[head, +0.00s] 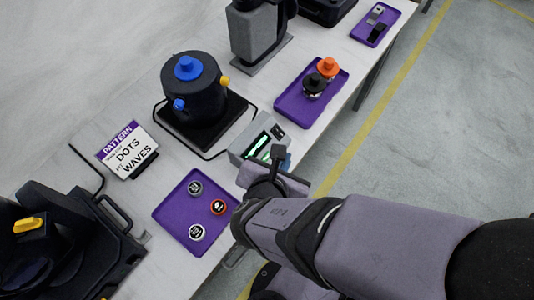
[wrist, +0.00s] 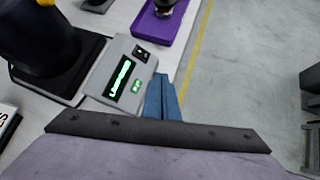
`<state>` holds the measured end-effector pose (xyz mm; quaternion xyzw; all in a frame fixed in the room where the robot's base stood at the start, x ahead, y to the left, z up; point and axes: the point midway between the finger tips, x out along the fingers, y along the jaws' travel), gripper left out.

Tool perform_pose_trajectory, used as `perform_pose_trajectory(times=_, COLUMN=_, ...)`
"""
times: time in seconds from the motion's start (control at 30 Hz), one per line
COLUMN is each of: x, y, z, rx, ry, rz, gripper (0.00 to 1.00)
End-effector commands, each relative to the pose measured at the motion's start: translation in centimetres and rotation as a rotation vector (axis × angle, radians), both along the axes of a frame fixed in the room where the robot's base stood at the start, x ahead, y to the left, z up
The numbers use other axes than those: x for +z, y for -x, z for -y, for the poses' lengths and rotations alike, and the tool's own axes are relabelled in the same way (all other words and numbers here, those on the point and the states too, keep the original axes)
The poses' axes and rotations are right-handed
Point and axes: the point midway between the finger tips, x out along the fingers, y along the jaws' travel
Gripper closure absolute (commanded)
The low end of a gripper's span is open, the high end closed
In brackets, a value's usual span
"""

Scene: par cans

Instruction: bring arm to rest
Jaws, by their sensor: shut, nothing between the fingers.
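My arm reaches in from the right in the head view. My gripper (head: 286,162) shows only as a bit of blue at the table's front edge, beside the grey device, and is mostly hidden by my own wrist. In the wrist view the blue fingers of my gripper (wrist: 162,92) are together, with nothing between them. They are just right of the grey device (wrist: 124,72), which has a green lit display. Whether they touch it I cannot tell. The same device shows in the head view (head: 240,150).
A purple tray (head: 172,208) holds three small round items. Another purple tray (head: 290,104) holds an orange-topped and a black-topped item. A black pot (head: 190,103) with blue knobs stands behind. A pattern sign (head: 126,150) stands left. Open floor (head: 450,110) lies right of the table.

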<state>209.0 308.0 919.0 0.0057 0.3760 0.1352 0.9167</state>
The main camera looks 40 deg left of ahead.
Motion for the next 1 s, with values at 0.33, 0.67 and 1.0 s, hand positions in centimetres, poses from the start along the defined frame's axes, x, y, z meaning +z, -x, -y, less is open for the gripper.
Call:
perform_pose_trajectory(times=0.33, x=0.0, y=0.0, z=0.0, rx=0.000, ry=0.000, rz=0.000, gripper=1.00)
perform_pose_trajectory(times=0.67, x=0.0, y=-1.0, z=0.9, rx=-0.063, ry=-0.010, rz=-0.016, gripper=1.00)
perform_pose_trajectory(times=1.0, x=-0.1, y=-7.3, z=10.7, rx=-0.730, ry=-0.159, rz=-0.171, gripper=1.00)
